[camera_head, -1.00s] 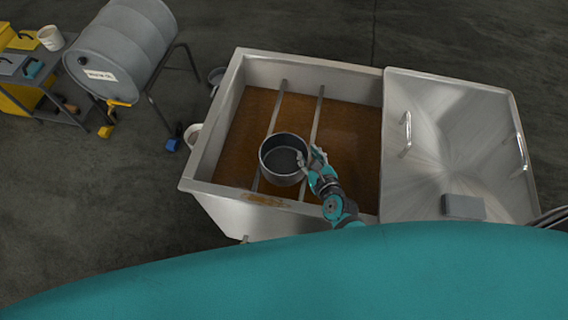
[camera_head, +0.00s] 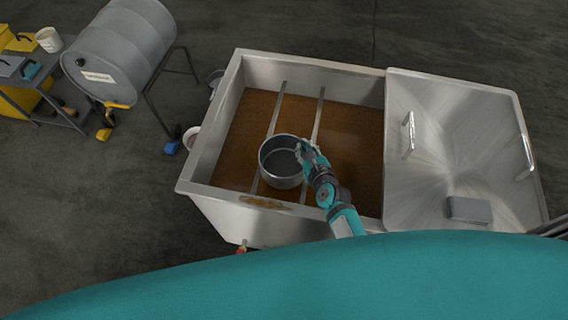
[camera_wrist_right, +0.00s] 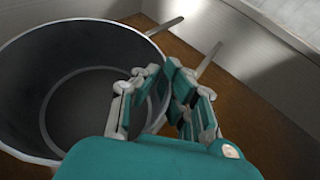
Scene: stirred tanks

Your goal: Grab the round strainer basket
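The round strainer basket (camera_head: 281,172) is a grey metal pot-like vessel that rests on two metal bars across the open tank, seen in the head view. In the right wrist view the basket (camera_wrist_right: 65,65) fills the left side, with its dark inside showing. My right gripper (camera_head: 303,147) is at the basket's right rim. In the wrist view its fingers (camera_wrist_right: 162,72) straddle the rim, one inside and one outside, with the tips drawn in close on the wall. The gripper looks shut on the basket. My left gripper is not in view.
The metal tank (camera_head: 212,137) holds brown liquid under two bars (camera_head: 316,118). Its hinged lid (camera_head: 455,130) lies open on the right with two handles. A grey drum (camera_head: 125,45) on a stand and a cart with yellow bins are at the left.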

